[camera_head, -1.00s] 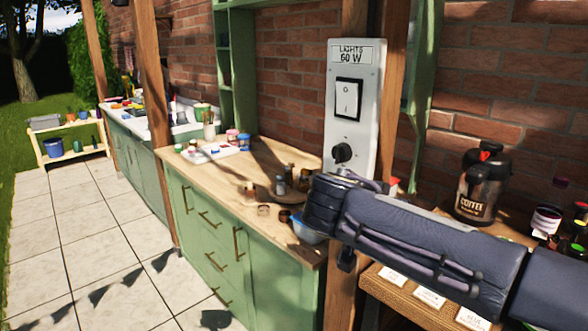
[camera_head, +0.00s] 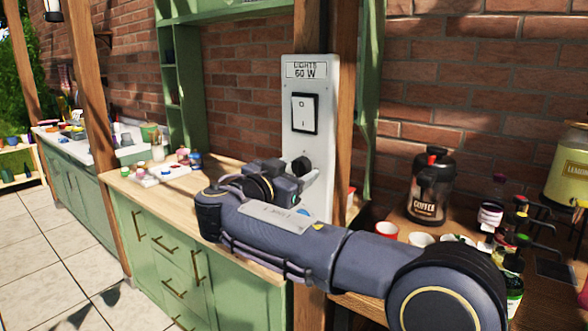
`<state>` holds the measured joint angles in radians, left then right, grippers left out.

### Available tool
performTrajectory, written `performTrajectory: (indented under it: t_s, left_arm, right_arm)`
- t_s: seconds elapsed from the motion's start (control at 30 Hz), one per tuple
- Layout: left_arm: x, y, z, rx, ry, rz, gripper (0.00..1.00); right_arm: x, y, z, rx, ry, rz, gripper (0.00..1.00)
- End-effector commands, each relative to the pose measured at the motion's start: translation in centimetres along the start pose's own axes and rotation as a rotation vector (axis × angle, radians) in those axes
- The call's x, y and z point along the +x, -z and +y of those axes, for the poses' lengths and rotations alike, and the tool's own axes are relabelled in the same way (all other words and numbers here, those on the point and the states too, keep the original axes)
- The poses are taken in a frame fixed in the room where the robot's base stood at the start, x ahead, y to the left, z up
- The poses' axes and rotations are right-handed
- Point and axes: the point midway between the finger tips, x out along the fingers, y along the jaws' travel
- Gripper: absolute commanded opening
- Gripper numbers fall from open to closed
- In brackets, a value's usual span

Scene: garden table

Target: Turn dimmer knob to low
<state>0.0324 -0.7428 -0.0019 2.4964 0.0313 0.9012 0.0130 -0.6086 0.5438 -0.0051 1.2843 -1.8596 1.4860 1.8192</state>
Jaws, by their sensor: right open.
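The white lights panel (camera_head: 323,100) is fixed to a wooden post and reads "LIGHTS 60 W" at the top. A white rocker switch (camera_head: 305,113) in a black frame sits in its upper half. The black dimmer knob (camera_head: 301,165) is below the switch, partly hidden by my gripper. My right gripper (camera_head: 305,181) is open and empty, close in front of the panel at the knob. I cannot tell whether its fingers touch the knob. The knob's pointer is too small to read. My left gripper is not in view.
A wooden counter (camera_head: 232,166) on green cabinets stands behind my forearm, with small jars and a tray. To the right a coffee dispenser (camera_head: 430,190), a red cup (camera_head: 388,230) and several bottles stand on a lower table. Tiled floor is clear at the left.

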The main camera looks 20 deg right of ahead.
Motion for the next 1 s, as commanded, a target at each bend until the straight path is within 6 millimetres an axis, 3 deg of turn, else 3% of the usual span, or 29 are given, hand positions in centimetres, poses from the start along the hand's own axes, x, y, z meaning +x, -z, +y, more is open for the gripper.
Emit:
performTrajectory:
  t_s: [0.23,0.57,1.0]
  left_arm:
    - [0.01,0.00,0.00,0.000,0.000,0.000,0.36]
    - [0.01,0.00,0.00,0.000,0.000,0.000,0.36]
    - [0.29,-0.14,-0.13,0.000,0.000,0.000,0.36]
  right_arm:
    - [0.09,-0.05,-0.01,-0.001,0.000,0.000,0.57]
    - [0.08,-0.04,0.00,-0.001,0.001,-0.001,0.14]
    - [0.06,-0.08,0.00,-0.106,0.000,-0.008,0.14]
